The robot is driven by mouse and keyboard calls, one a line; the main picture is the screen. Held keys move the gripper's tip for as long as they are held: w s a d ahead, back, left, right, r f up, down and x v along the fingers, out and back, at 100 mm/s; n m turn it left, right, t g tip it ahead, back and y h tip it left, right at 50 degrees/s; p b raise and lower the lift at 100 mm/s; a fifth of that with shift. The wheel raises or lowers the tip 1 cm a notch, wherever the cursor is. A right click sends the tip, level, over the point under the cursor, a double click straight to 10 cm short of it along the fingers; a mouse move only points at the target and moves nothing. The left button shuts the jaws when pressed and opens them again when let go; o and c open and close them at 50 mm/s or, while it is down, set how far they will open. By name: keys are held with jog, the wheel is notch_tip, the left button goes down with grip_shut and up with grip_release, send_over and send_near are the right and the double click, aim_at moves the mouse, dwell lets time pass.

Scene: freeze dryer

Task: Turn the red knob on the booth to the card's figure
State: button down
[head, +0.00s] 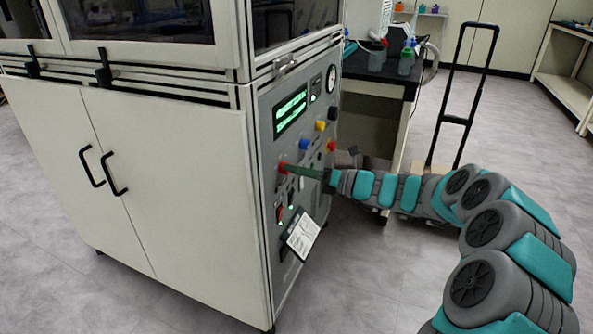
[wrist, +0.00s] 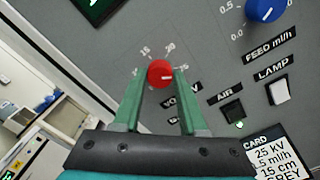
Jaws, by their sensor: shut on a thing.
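The red knob (wrist: 160,72) is on the booth's grey control panel (wrist: 215,60). It also shows in the head view (head: 283,167), at the panel's left side. My gripper (wrist: 161,76) has its two green fingers on either side of the knob and is shut on it; it reaches the panel from the right in the head view (head: 300,172). A small pale pointer mark shows on the knob's right side. The card (wrist: 283,160) reads 25 KV, part of a ml/h figure, 15 cm and GREY.
A blue knob (wrist: 265,8) marked FEED ml/h and a white LAMP switch (wrist: 279,92) are to the right. An AIR switch (wrist: 232,112) is close to the right finger. A dark-topped bench (head: 375,68) stands behind the booth. Floor in front is clear.

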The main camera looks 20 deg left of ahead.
jog(key=shift+f, duration=0.15)
jog(key=shift+c, duration=2.2)
grip_release()
jog(key=d, duration=0.7)
jog(key=shift+s+d+b, duration=0.3)
jog(key=shift+s+d, duration=0.05)
jog(key=shift+d, duration=0.05)
